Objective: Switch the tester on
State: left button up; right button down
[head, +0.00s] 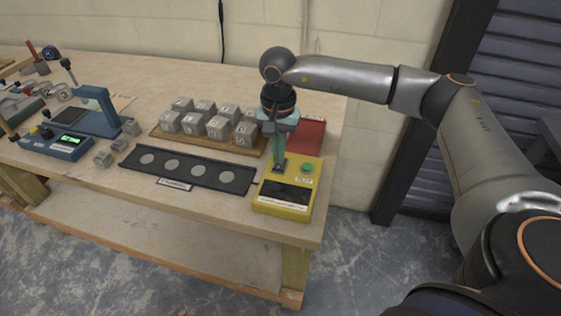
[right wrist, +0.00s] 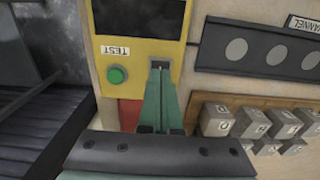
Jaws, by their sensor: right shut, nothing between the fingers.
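The yellow tester (head: 267,205) stands at the front right corner of the bench. Its screen (head: 287,193) is dark, and a green round button (head: 308,167) sits by a TEST label. My right gripper (head: 279,164) points down at the tester's back left part, its green fingers shut and empty. In the right wrist view the fingertips (right wrist: 160,72) are at a small black switch (right wrist: 160,65) beside the green button (right wrist: 117,74). The fingers partly hide the switch, and I cannot tell whether they touch it. My left gripper is not in view.
A dark strip with several grey discs (head: 187,169) lies left of the tester. Several grey cubes (head: 217,127) stand on a wooden board behind it. A red object (head: 312,138) is behind the tester. A blue device with a lit green display (head: 69,139) stands at left.

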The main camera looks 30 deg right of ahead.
aim_at(279, 167)
jog(key=shift+f+b, duration=0.65)
jog(key=shift+f, duration=0.3)
dwell(0.9)
jog(key=shift+r, duration=0.1)
jog(key=shift+r+p, duration=2.45)
jog(key=shift+r, duration=1)
